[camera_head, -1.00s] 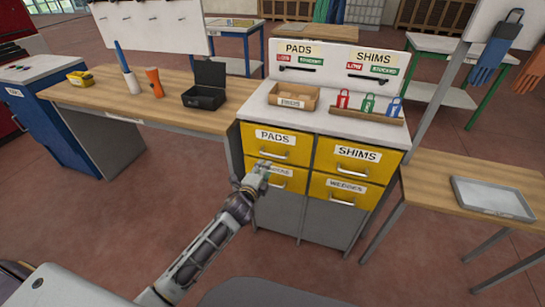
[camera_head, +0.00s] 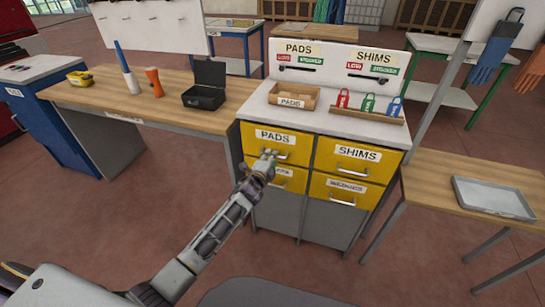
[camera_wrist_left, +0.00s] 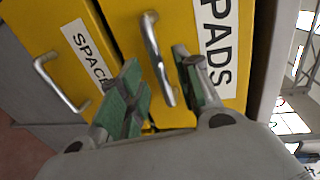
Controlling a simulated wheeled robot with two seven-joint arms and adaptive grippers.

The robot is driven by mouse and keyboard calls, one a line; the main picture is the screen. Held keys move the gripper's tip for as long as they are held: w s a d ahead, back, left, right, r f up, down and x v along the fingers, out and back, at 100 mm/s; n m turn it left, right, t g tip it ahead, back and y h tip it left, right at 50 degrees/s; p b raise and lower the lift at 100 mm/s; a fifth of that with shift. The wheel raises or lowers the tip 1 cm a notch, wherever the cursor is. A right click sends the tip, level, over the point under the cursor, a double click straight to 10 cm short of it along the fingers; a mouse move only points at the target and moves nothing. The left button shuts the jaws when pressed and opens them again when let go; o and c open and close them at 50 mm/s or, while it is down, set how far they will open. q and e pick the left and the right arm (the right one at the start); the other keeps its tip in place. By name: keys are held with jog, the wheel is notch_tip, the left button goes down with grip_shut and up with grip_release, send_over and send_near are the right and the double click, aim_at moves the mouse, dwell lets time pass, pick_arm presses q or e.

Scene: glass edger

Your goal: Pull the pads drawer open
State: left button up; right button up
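The pads drawer (camera_head: 258,139) is the yellow upper-left drawer of the cabinet, labelled PADS, and it looks shut. Its silver bar handle (camera_head: 275,155) is partly covered by my left gripper (camera_head: 268,160) in the head view. In the left wrist view the handle (camera_wrist_left: 156,58) passes between the two green-padded fingers of my left gripper (camera_wrist_left: 158,92). The fingers are apart, with a gap on each side of the bar, so the gripper is open around the lower part of the handle. The right gripper is not in view.
Below is the spacers drawer (camera_wrist_left: 50,60) with its own handle; to the right are the SHIMS (camera_head: 357,156) and WEDGES (camera_head: 345,189) drawers. The cabinet top holds a pads box (camera_head: 290,100) and small tags. A workbench (camera_head: 165,105) stands left, a small table (camera_head: 440,185) right.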

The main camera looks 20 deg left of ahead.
pick_arm(q)
jog(key=shift+w+f, duration=0.15)
jog(key=shift+w, duration=0.6)
jog(key=shift+w+f, duration=0.1)
jog(key=shift+w, duration=0.6)
jog(key=shift+c, duration=0.5)
jog(key=shift+d, duration=0.1)
grip_shut()
